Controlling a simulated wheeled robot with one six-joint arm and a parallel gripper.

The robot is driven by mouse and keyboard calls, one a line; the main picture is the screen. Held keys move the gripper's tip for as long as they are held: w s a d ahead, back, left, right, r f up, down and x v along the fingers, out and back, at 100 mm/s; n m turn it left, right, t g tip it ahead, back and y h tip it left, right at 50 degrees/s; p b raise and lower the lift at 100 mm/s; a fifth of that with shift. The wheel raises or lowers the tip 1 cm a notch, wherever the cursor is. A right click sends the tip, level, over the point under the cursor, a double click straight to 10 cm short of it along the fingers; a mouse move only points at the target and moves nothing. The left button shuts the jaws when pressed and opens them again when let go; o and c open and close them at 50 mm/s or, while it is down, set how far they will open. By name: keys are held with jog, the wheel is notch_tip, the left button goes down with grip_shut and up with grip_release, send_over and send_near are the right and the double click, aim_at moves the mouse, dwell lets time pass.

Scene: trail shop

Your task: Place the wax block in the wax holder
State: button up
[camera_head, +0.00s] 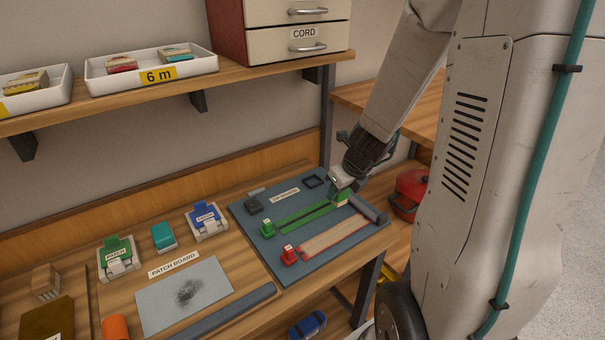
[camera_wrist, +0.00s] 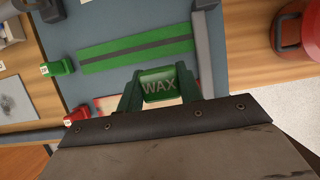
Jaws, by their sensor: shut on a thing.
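The wax block (camera_wrist: 159,87) is green with "WAX" on its face. It sits between the two green fingers of my gripper (camera_wrist: 160,77) in the wrist view, and the gripper is shut on it. In the head view my gripper (camera_head: 343,188) is over the right part of the blue-grey work mat (camera_head: 265,246), by the far end of the green strip (camera_head: 305,217). I cannot tell the exact height above the mat. A dark square frame (camera_head: 313,181), perhaps the wax holder, lies at the mat's back edge, left of my gripper, and looks empty.
A green clamp (camera_head: 267,228) and a red clamp (camera_head: 289,255) stand at the strips' left ends. A grey bar (camera_head: 368,209) lies at the mat's right edge. A red pot (camera_head: 409,191) stands further right. A small dark fixture (camera_head: 253,204) is at the mat's back left.

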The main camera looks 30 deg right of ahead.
jog(key=w+d, duration=0.1)
jog(key=w, duration=0.4)
jog(key=w+d+f, duration=0.1)
jog(key=w, duration=1)
jog(key=shift+w+d+f, duration=0.1)
jog(key=shift+d+f, duration=0.15)
jog(key=shift+d, duration=0.15)
jog(key=shift+f, duration=1.7)
jog(key=shift+f, duration=0.15)
jog(key=o, duration=1)
jog(key=shift+o, duration=0.2)
